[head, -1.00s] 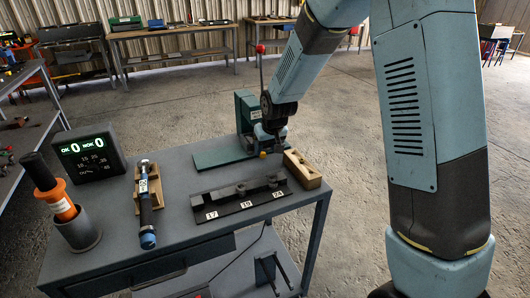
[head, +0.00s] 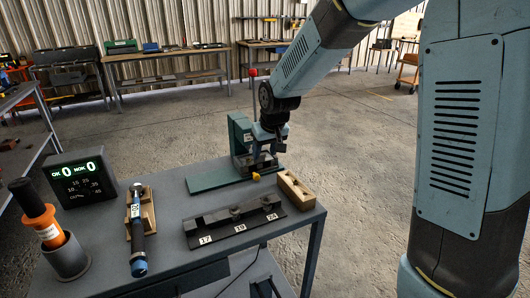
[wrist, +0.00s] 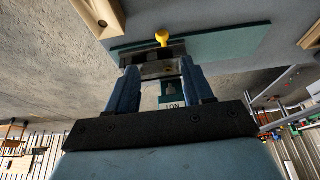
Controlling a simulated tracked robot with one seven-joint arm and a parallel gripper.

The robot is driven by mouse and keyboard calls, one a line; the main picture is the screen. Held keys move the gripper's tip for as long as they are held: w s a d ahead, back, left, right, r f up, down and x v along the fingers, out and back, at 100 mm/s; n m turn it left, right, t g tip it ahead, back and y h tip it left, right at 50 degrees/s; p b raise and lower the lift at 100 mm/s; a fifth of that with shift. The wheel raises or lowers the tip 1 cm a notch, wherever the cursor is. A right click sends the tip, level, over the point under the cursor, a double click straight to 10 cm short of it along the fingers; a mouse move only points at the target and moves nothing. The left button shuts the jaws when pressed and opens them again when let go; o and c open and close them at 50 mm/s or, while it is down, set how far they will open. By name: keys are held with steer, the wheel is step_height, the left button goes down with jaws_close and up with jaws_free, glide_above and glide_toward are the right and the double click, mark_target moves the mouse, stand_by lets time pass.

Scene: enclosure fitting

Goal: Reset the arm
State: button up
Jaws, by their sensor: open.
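My gripper (head: 264,152) is over the right end of the work table (head: 190,215), in front of the green press-like stand (head: 239,135). In the wrist view my gripper (wrist: 160,82) shows two blue fingers spread apart. A metal block with a yellow knob (wrist: 162,37) shows beyond the fingertips; it looks like part of the stand's fixture, and I cannot tell whether the fingers touch it. The yellow knob also shows in the head view (head: 256,177), just below my gripper. Nothing is clearly held.
On the table are a wooden block (head: 294,190), a dark numbered rack (head: 236,222), a blue-tipped tool (head: 138,240) in a wooden cradle, a counter display (head: 81,178) and an orange-black tool (head: 45,228) in a cup. Open floor lies behind; benches line the wall.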

steer(key=s+d+r+m, duration=0.2)
steer(key=s+d+r, duration=0.85)
steer(key=d, duration=0.25)
steer(key=s+d+r+m+h, duration=0.1)
steer(key=s+d+r, duration=0.1)
steer(key=s+d, duration=0.3)
steer(key=s+d+r+m+t, duration=0.1)
steer(key=s+d, duration=0.4)
steer(key=s, duration=0.7)
steer(key=shift+r+m+t+h, duration=0.3)
steer(key=shift+r+m+h, duration=0.15)
steer(key=shift+r, duration=0.3)
